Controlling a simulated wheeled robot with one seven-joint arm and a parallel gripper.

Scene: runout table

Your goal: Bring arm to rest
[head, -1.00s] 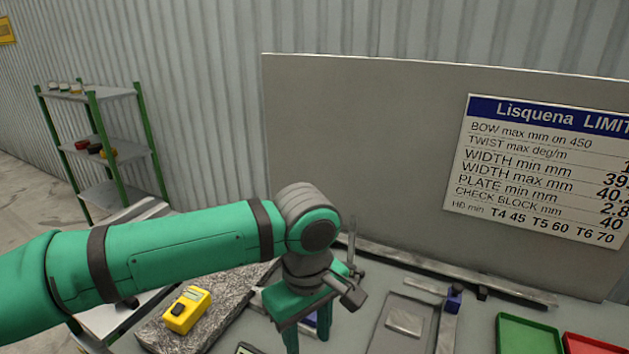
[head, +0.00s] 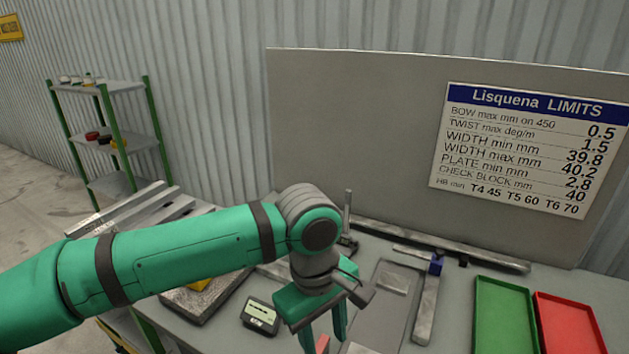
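My arm, green with grey joints, reaches in from the left edge of the head view and bends down at the grey wrist. My gripper (head: 324,332) hangs from it, pointing down over the table (head: 225,330). Its two green fingers are apart, with a gap between them. A small pink thing (head: 322,343) shows by the fingers at the lower frame edge. I see nothing clearly held. The lowest part of the fingers is close to the frame edge.
A black meter (head: 262,315) lies left of my gripper. My arm mostly hides a yellow device (head: 199,285) on a stone slab (head: 195,305). Green (head: 503,315) and red (head: 570,325) trays lie right. A grey panel (head: 350,130) with a limits sign (head: 530,150) stands behind.

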